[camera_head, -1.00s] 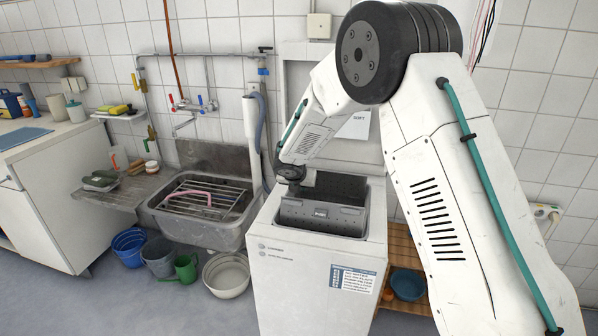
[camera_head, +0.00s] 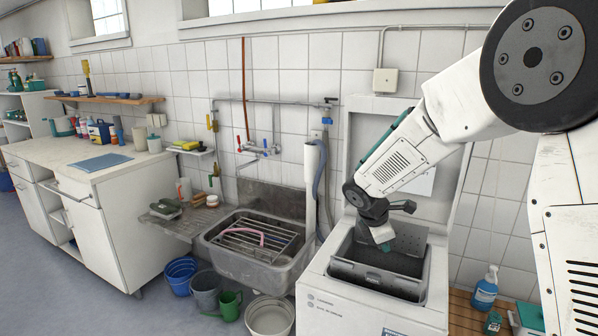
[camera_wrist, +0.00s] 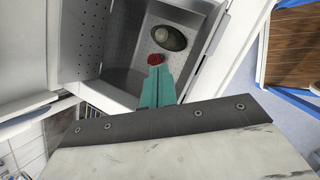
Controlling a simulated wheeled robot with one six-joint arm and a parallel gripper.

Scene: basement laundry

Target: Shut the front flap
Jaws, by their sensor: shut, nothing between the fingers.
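The top-loading washer (camera_head: 350,305) stands with its lid (camera_head: 372,132) raised against the wall. Its top opening shows a dark grey drum. The front flap (camera_head: 375,277) is a grey panel on the near side of that opening; its exact angle is hard to tell. My gripper (camera_head: 384,245) points down into the opening, just behind the flap, with teal fingers. In the wrist view, the shut fingers (camera_wrist: 156,80) reach into the perforated drum. A small red thing (camera_wrist: 156,60) shows at their tips, and a dark oval (camera_wrist: 166,38) lies beyond. I cannot tell whether the fingers touch the flap.
A metal sink (camera_head: 250,265) with a rack stands left of the washer. Buckets (camera_head: 205,290) and a basin (camera_head: 270,316) sit on the floor below it. A wooden shelf (camera_head: 470,318) with a blue bottle (camera_head: 485,288) is to the right. A grey hose runs beside the washer.

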